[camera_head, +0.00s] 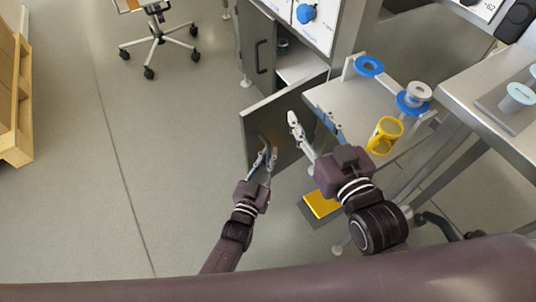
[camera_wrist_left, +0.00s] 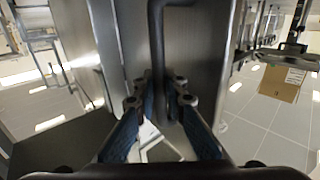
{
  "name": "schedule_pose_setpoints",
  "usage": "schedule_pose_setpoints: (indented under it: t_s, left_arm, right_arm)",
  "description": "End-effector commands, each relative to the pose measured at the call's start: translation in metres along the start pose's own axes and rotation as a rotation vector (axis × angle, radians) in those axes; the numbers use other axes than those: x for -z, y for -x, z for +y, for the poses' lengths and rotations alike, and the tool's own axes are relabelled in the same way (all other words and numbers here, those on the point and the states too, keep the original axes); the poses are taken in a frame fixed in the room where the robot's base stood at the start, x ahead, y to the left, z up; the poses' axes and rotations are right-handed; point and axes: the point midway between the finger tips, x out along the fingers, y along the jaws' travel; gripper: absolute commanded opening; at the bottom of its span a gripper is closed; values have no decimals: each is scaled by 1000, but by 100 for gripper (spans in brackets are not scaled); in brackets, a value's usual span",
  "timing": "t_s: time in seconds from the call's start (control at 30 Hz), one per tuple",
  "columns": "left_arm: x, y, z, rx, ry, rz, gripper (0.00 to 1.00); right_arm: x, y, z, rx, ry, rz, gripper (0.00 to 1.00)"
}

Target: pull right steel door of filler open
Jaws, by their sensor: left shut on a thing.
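The right steel door (camera_head: 285,118) of the filler stands swung outward, showing part of the cabinet inside (camera_head: 298,66). My left gripper (camera_head: 265,152) is at the outer edge region of this door. In the left wrist view the dark door handle (camera_wrist_left: 156,50) runs down between the fingers of my left gripper (camera_wrist_left: 158,98), which are shut on it. The door panel (camera_wrist_left: 192,45) fills the middle of that view. My right gripper (camera_head: 313,125) is open and empty, beside the door and near the steel table.
A steel table (camera_head: 345,98) holds blue rings and a yellow funnel-like part (camera_head: 384,135). A yellow pedal (camera_head: 321,204) lies low on the right.

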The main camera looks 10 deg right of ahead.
Motion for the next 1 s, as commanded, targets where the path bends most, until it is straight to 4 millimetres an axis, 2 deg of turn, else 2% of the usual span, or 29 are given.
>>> schedule_pose_setpoints:
  t_s: [0.13, 0.17, 0.3, 0.67, 0.83, 1.0]
  left_arm:
    - [0, 0, 1, -1, -2, 0, 0]
    - [0, 0, 1, -1, -2, 0, 12]
    - [0, 0, 1, -1, -1, 0, 28]
    - [-1, 4, 1, -1, 0, -1, 29]
    - [-1, 27, 1, -1, 0, -2, 29]
    - [-2, 64, 1, -2, 0, -3, 29]
  right_arm:
    - [0, 0, 0, -1, 0, 0, 40]
    - [0, 0, 0, -1, 0, 0, 40]
    - [0, 0, 0, -1, 0, 1, 40]
    - [-1, 0, 0, 1, 0, -1, 40]
    - [0, 0, 0, 1, 0, 0, 40]
    - [0, 0, 0, 0, 0, 1, 40]
